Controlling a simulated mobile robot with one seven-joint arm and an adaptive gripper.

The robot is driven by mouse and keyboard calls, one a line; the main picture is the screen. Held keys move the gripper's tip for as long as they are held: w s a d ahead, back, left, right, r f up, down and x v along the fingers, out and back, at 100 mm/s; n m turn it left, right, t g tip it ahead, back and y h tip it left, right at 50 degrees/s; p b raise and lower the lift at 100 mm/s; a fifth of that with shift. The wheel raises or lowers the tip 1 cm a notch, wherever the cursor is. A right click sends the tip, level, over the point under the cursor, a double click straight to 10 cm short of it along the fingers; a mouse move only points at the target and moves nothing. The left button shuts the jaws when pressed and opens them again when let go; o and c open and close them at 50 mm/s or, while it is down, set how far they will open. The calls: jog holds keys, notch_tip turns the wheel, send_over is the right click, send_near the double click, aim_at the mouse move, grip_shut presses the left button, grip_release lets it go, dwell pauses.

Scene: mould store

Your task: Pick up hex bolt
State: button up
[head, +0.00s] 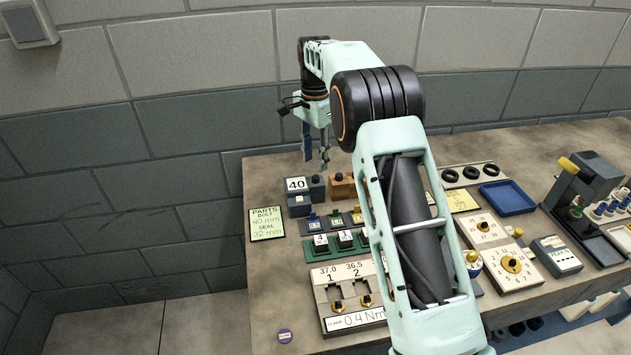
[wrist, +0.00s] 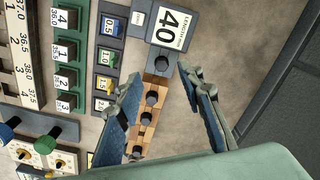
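Dark bolt heads show in the wrist view. One head (wrist: 160,64) stands at the edge of the grey block marked 40 (wrist: 168,28). Several more, such as this bolt head (wrist: 152,98), stand in a wooden rack (wrist: 146,116) beside it. Their hex shape is too small to make out. In the head view the block's "40" label (head: 297,184) and the wooden rack (head: 342,190) are at the bench's back left. My gripper (head: 316,158) is open and empty above them, pointing down. In the wrist view its fingertips (wrist: 160,76) are spread on either side of the rack's near end.
A card (head: 266,223) reads bolt 40 mm, seal 32 mm. Green and blue-grey racks of labelled blocks (head: 345,242) stand close by. A torque fixture (head: 349,297), dial boxes (head: 511,264), a blue tray (head: 507,197) and a press (head: 585,190) fill the bench. My arm hides its middle.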

aim_at(316, 176)
jog(key=shift+w+d+f+p, duration=0.1)
jog(key=shift+f+p, duration=0.15)
jog(key=shift+f, duration=1.2)
jog(key=shift+w+f+p, duration=0.1)
jog(key=shift+f+p, duration=0.1)
jog(key=shift+f, duration=1.2)
grip_shut()
